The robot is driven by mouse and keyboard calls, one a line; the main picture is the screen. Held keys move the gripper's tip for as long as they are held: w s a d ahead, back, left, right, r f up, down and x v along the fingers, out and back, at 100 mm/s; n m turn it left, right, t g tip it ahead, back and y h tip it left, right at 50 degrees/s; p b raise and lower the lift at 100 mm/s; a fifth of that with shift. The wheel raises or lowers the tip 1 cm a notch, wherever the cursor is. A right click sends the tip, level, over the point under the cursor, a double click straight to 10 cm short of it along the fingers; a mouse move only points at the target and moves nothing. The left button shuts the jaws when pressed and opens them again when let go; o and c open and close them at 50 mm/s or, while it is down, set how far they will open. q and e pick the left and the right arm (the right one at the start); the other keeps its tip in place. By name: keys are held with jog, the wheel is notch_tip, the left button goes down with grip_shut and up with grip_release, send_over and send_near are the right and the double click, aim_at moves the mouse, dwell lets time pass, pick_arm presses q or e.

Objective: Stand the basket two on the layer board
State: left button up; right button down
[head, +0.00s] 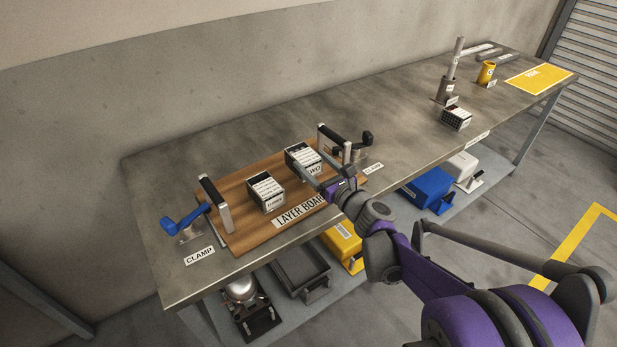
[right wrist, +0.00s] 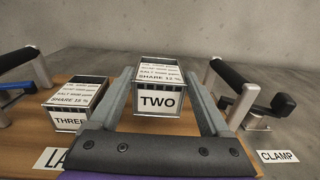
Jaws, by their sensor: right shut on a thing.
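Basket two (head: 302,157) is a small dark wire box with white printed cards. It is upright over the far right part of the wooden layer board (head: 237,238). My right gripper (head: 313,168) is shut on it. In the right wrist view, basket two (right wrist: 158,102) shows its TWO card between the two fingers (right wrist: 160,85). Whether its underside touches the board is hidden. Basket three (head: 266,193) stands on the board to its left, with a gap between them; it also shows in the right wrist view (right wrist: 72,110). My left gripper is not in view.
Black bar handles stand at the board's left (head: 215,203) and right ends. A blue-handled clamp (head: 187,222) is at the left, a black one (head: 358,147) at the right. Another dark basket (head: 457,118) stands farther right on the table. The table middle is clear.

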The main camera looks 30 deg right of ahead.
aim_at(313, 174)
notch_tip(313, 174, down, 4)
jog(key=shift+w+f+b, duration=0.1)
jog(key=shift+b, duration=0.55)
grip_release()
jog(key=shift+s, duration=0.2)
jog(key=s+d+p, duration=0.1)
jog(key=s, duration=1)
jog(key=shift+s, duration=0.35)
